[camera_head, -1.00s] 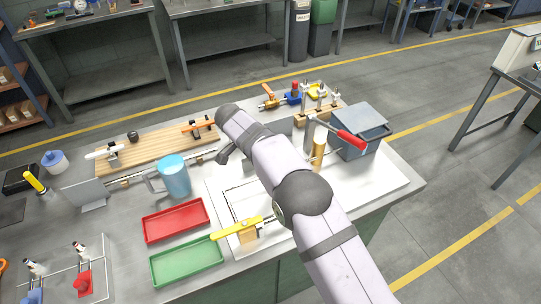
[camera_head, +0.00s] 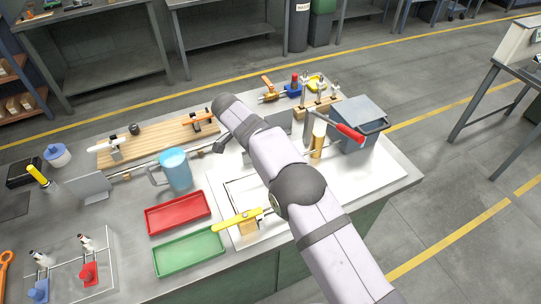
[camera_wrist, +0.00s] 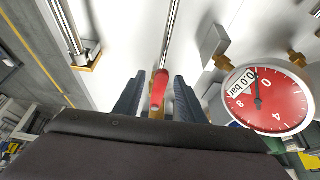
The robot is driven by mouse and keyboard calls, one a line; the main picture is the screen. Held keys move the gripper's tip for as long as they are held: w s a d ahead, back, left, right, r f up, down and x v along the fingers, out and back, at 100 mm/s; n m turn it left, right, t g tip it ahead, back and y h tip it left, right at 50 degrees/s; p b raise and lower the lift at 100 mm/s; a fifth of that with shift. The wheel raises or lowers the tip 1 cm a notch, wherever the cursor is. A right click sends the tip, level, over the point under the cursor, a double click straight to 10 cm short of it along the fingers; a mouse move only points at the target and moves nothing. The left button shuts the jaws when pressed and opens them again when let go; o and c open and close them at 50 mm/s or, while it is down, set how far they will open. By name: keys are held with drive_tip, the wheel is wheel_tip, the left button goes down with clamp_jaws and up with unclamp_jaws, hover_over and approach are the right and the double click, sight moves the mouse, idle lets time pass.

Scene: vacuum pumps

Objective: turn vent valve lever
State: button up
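A red-tipped handle (camera_wrist: 159,88) shows in the wrist view, with a metal rod running up from it. My gripper (camera_wrist: 157,80) has its two dark fingers apart, one on each side of the red tip. Gaps show beside the tip, and I see no firm contact. A round red gauge (camera_wrist: 266,99) marked "0.0 bar" is to the right of the fingers. In the head view my arm covers the middle of the bench and hides the fingertips and the gauge. No label names the vent valve lever, so I cannot tell whether this handle is it.
A yellow-handled lever (camera_head: 237,219) stands left of my arm, by a red tray (camera_head: 177,213) and a green tray (camera_head: 189,251). A blue mug (camera_head: 176,169) stands behind them. A red-handled lever (camera_head: 349,133) and a grey box (camera_head: 361,118) are to the right.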

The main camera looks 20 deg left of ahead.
drive_tip(key=shift+s+a+r, duration=0.15)
drive_tip(key=shift+r, duration=0.2)
idle(0.3)
drive_tip(key=p+v, duration=0.4)
drive_tip(key=v, duration=0.2)
idle(0.3)
idle(0.4)
drive_tip(key=s+d+r+n+g+y+b, duration=0.1)
drive_tip(key=d+r+n+g, duration=0.15)
drive_tip(key=d, duration=1.05)
drive_tip(key=s+d+r+n+g+y, duration=0.1)
drive_tip(key=d+n, duration=0.2)
drive_tip(key=d, duration=0.9)
drive_tip(key=s+d+f+n, duration=0.1)
drive_tip(key=s+d+f, duration=0.1)
drive_tip(key=s+d, duration=0.5)
drive_tip(key=s+d+f+n+y+b, duration=0.1)
drive_tip(key=s+d, duration=0.5)
drive_tip(key=s, duration=0.7)
drive_tip(key=shift+d+f+n+y, duration=0.35)
drive_tip(key=shift+f+n, duration=0.3)
drive_tip(key=shift+f, duration=0.25)
